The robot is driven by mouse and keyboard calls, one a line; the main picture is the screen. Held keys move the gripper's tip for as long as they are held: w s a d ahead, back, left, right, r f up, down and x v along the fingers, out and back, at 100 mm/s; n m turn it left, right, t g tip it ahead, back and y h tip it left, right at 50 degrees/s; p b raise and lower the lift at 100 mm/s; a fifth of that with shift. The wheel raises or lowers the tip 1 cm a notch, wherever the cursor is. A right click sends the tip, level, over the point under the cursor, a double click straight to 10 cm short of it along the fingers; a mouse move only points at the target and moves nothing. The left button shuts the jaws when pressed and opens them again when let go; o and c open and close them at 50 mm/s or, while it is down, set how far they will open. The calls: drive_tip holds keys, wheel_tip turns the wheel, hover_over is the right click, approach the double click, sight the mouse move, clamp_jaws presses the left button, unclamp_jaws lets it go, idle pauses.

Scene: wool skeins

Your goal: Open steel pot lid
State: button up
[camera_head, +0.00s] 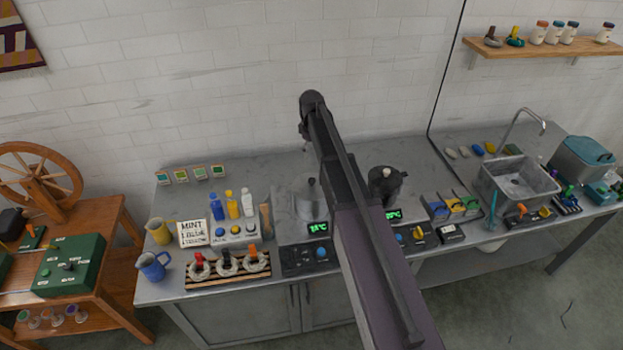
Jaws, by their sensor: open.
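A steel pot (308,207) stands on the left burner at the middle of the counter, with its lid on and a dark knob (311,182) on top. My arm hides the right side of the pot. My gripper (305,147) is open, small in view and partly hidden by my arm. It appears above and behind the pot, apart from the lid, with nothing seen in it.
A black pot (387,184) stands right of my arm. Dye bottles (232,204), a sign (192,233), jugs (153,266) and a rack of wool skeins (229,265) fill the counter's left. A sink (517,182) is at the right. The counter behind the pots is clear.

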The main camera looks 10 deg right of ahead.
sight(310, 180)
drive_tip(key=shift+f+b, duration=6.75)
drive_tip(key=shift+f, duration=0.1)
clamp_jaws()
drive_tip(key=shift+a, duration=0.25)
drive_tip(key=shift+d, duration=0.2)
drive_tip(key=shift+a, duration=0.15)
